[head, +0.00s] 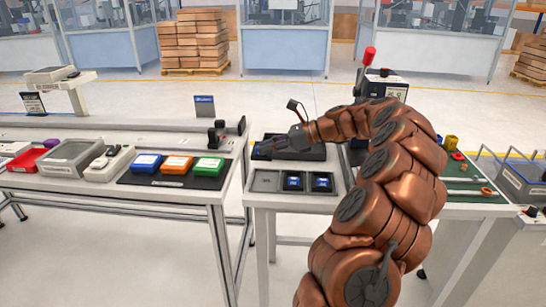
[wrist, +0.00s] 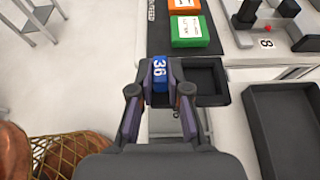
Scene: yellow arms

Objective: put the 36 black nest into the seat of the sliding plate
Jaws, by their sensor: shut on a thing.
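My gripper (wrist: 160,82) is shut on the 36 black nest, whose blue block (wrist: 159,69) with a white "36" shows between the fingertips. A larger black tray (wrist: 290,118) is at the right. I cannot clearly identify the sliding plate's seat.
A grey holder has one empty pocket (head: 265,181) and two black nests with blue blocks (head: 293,182) (head: 322,182). The left table carries green (head: 209,166), orange (head: 176,164) and blue (head: 147,163) boxes, and a black fixture (head: 218,134). A gap separates the tables. My arm hides part of the right side.

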